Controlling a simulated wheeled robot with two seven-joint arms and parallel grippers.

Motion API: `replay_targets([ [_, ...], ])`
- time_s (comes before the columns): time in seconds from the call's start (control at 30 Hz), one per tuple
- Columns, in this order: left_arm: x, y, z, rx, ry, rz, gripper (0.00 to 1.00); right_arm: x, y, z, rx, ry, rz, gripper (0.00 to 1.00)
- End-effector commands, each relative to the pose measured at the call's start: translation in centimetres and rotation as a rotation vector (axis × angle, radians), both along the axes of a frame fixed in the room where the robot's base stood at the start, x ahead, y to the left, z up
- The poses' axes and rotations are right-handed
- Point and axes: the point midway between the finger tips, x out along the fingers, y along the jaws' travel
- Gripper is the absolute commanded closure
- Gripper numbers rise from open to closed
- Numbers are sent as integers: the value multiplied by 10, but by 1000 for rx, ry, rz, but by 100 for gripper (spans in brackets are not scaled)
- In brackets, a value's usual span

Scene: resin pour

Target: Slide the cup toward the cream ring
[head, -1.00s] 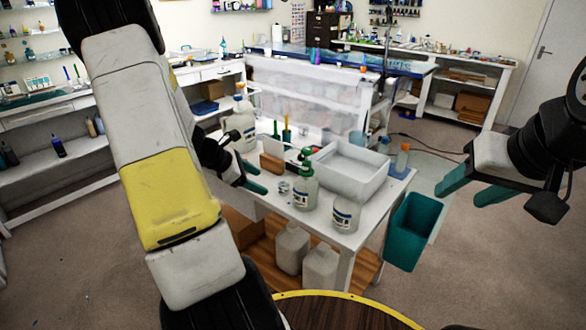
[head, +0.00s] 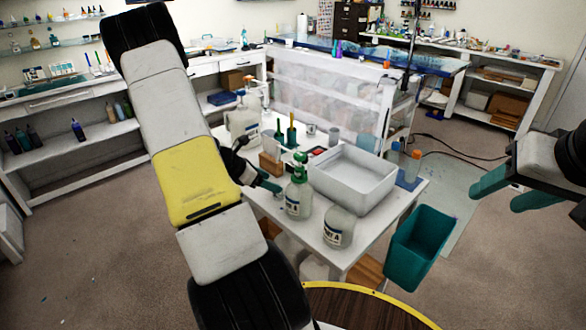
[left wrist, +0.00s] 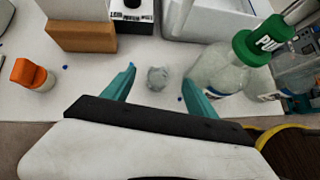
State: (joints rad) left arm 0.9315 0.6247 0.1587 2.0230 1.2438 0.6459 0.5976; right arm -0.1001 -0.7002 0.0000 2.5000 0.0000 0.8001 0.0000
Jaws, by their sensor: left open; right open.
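A small greyish, see-through cup (left wrist: 157,78) stands on the white table in the left wrist view. My left gripper (left wrist: 161,86) is open, with one teal finger on each side of the cup and gaps between; it does not hold it. In the head view my left gripper (head: 268,184) is low over the table's left edge, and I cannot make out the cup there. I cannot make out a cream ring in either view. My right gripper (head: 492,199) is open and empty, off to the right of the table.
A green-topped pump bottle (left wrist: 220,68) stands close to the right finger. An orange-capped bottle (left wrist: 38,78) and a wooden block (left wrist: 82,37) are left of the gripper. A white tray (head: 352,196) lies on the table; a teal bin (head: 420,240) is at its right side.

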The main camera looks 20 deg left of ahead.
Motion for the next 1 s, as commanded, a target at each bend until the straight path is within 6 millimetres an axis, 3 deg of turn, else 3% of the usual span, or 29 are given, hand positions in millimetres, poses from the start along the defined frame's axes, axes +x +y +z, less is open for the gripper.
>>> replay_targets([
  [0.27,5,-4,-6,-1,0,-2,33,0,0,0,0,0,0,48],
  [0.7,42,-28,-47,-1,0,-2,33,0,0,0,0,0,0,48],
  [1.0,48,-32,-53,0,0,-1,33,0,0,0,0,0,0,48],
])
